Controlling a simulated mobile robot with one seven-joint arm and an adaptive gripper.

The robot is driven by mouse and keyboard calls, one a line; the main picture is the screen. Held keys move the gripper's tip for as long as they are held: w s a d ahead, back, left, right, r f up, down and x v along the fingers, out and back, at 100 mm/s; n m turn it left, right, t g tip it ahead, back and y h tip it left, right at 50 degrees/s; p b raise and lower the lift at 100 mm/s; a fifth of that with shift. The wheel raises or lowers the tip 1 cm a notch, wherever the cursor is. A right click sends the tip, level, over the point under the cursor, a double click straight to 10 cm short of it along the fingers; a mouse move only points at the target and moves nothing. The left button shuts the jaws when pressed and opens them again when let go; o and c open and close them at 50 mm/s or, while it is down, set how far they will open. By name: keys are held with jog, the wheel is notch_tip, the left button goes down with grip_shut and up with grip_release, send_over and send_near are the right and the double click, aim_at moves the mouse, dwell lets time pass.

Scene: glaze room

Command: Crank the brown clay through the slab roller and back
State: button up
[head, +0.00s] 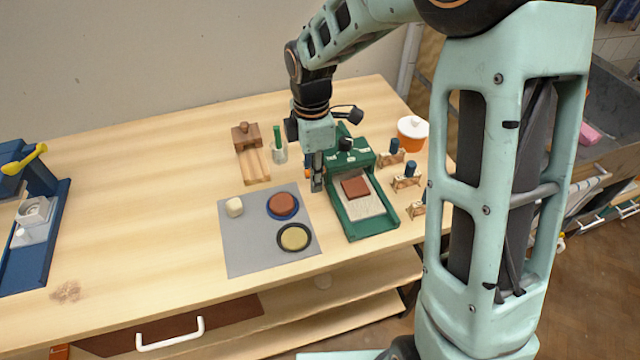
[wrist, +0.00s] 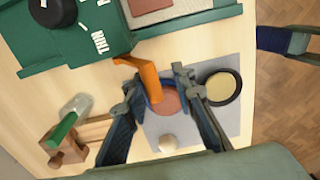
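The green slab roller (head: 378,223) stands right of centre on the table in the head view; its green frame (wrist: 190,18) tops the wrist view. The brown clay slab (head: 355,187) lies flat on the roller's pale bed, on the near side of the roller housing. The orange crank handle (wrist: 148,76) sticks out from the roller's side; in the head view a bit of it (head: 308,174) shows beside my gripper. My gripper (head: 317,186) points down at the roller's left side. In the wrist view its fingers (wrist: 155,84) are apart, with the handle between them and visible gaps.
A grey mat (head: 245,258) left of the roller holds a white lump, a brown disc on a blue dish and a yellowish disc on a dark dish. A wooden block tool, a green-handled cup and an orange white-lidded pot (head: 412,133) stand behind. Small wooden stands line the right.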

jog(key=shift+s+d+f+b, duration=0.3)
jog(key=shift+s+f+b, duration=0.45)
jog(key=shift+s+f, duration=0.2)
jog(key=shift+w, duration=0.1)
jog(key=shift+w+a+r+p, duration=0.1)
jog(key=shift+w+a+p, duration=0.05)
jog(key=shift+w+p, duration=0.2)
notch_tip(320, 180, up, 7)
jog(key=p, duration=0.5)
jog(key=shift+p, duration=0.4)
